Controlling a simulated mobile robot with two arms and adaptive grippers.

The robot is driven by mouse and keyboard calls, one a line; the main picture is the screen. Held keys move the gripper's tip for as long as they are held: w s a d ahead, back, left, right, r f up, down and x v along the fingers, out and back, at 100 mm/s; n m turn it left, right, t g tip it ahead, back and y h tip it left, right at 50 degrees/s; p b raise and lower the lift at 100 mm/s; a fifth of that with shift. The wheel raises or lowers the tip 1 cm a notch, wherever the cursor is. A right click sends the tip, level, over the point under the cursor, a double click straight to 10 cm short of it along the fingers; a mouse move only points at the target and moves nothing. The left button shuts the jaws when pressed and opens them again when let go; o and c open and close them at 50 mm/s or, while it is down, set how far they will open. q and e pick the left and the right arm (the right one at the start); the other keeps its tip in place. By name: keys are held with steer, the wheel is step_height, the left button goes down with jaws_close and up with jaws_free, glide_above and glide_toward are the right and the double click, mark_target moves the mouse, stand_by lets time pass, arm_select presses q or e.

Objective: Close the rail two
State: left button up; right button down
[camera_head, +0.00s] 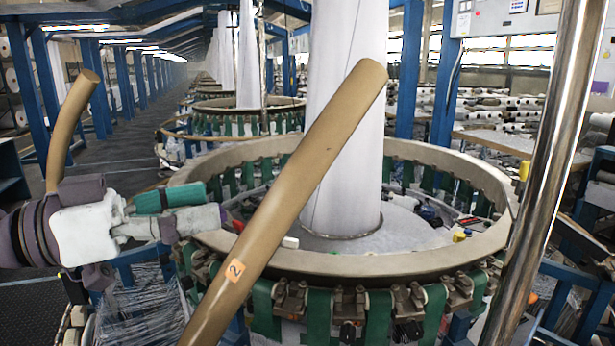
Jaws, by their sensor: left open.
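Rail two is the long brown tube (290,190) with an orange sticker marked 2 (234,269) on its lower part. It stands raised and tilted across the front of the round loom, its free end at upper right and its lower end running out of the bottom edge. My left gripper (190,216) is at the end of the arm from the left, left of the rail and near the loom's left rim. It is open, seems to hold nothing and appears apart from the rail; its fingertips are hard to make out. My right gripper is out of view.
The loom's beige ring (355,264) with green straps surrounds a white fabric column (345,120). Another raised brown tube (72,130) stands at left. A shiny metal post (540,180) rises at right. An aisle runs back at left.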

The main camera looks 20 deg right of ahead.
mark_target(271, 191)
arm_select(q)
steer(key=d+p, duration=0.1)
steer(key=d, duration=0.2)
steer(key=w+d+p, duration=0.1)
steer(key=d, duration=0.1)
steer(key=shift+r+p, duration=0.35)
steer(key=d+p, duration=0.1)
steer(key=d, duration=0.3)
steer(key=w+d+p, duration=0.1)
steer(key=d, duration=0.1)
steer(key=shift+w+d+f+p, duration=0.1)
steer(key=shift+d+f+p, duration=0.2)
steer(key=shift+p, duration=0.05)
steer(key=c, duration=0.7)
jaws_close()
steer(key=shift+d, duration=0.1)
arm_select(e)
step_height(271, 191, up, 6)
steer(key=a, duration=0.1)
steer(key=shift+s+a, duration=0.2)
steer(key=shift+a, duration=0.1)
